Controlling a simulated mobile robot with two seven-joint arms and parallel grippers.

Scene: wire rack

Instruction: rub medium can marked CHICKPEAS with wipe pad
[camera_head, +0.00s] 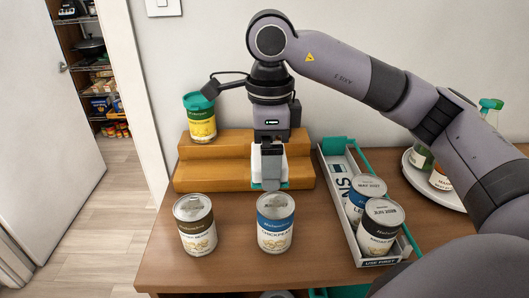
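The can marked CHICKPEAS (275,232), with a blue band and a cream label, stands upright on the table in front of the wooden step. My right gripper (270,152) comes in from the right and points down just behind this can. It appears shut on the wipe pad (256,165), a white piece with teal edges, partly hidden by the gripper. The pad's lower end is close to the can's top rear; I cannot tell whether they touch. My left gripper is not in view.
A brown-banded can (196,227) stands to the left. A green-lidded can (200,120) is on the wooden step (195,178). A long tray (340,207) holds cans to the right. A round white tray (425,182) with jars is farther right, behind my arm.

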